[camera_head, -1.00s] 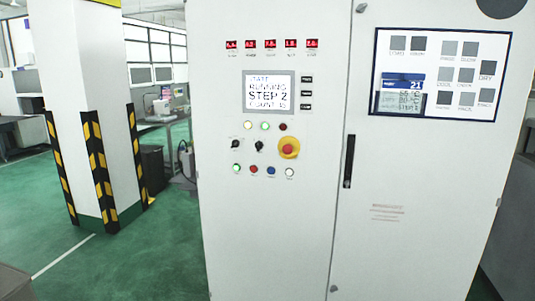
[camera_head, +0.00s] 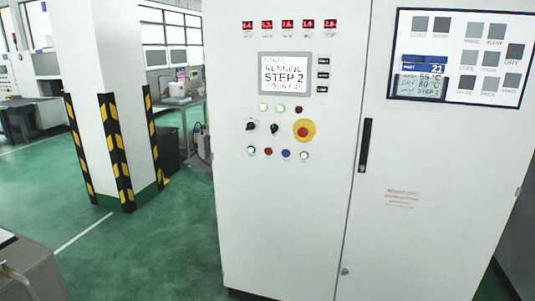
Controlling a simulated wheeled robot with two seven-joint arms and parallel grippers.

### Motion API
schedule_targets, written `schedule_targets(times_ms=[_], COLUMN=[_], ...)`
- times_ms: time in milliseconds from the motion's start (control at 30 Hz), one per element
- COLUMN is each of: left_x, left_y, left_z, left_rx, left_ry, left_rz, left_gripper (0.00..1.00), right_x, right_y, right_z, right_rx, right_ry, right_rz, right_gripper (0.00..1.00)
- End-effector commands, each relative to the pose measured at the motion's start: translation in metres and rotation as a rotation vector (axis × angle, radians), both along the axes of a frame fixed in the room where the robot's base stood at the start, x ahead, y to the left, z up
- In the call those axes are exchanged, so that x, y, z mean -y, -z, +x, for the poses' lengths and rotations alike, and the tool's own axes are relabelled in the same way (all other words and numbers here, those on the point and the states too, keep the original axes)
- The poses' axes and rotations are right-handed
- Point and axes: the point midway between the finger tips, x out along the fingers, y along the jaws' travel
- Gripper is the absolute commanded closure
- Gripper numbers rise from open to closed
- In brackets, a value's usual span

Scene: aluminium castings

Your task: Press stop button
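A white control cabinet (camera_head: 290,215) stands in front of me. Its left door carries a red mushroom button on a yellow round plate (camera_head: 304,130). Below is a row of small round buttons: a green-lit one (camera_head: 252,150), a red one (camera_head: 268,152), a blue one (camera_head: 285,154) and a white one (camera_head: 304,155). Their labels are too small to read. A small screen (camera_head: 285,75) above reads "RUNNING STEP 2". Neither of my grippers is in view.
Two black knobs (camera_head: 251,126) sit left of the red mushroom button. A touch panel (camera_head: 460,58) is on the right door, near a black handle (camera_head: 365,146). A striped pillar (camera_head: 110,110) stands left. Green floor (camera_head: 150,255) is open between pillar and cabinet.

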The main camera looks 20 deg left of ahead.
Motion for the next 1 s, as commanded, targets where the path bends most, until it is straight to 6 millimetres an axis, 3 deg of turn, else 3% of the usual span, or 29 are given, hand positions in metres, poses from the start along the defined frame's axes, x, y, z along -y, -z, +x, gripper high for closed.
schedule_targets(times_ms=[33,167,1000], left_x=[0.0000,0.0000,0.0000], left_y=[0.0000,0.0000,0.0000], left_z=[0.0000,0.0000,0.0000], left_rx=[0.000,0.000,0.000], left_ry=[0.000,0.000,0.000], left_rz=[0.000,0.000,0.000], left_gripper=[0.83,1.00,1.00], right_x=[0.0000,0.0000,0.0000], right_y=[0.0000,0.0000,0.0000], right_z=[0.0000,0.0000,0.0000], right_rx=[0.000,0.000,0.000], right_ry=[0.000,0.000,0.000], right_rz=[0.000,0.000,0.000], right_gripper=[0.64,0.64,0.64])
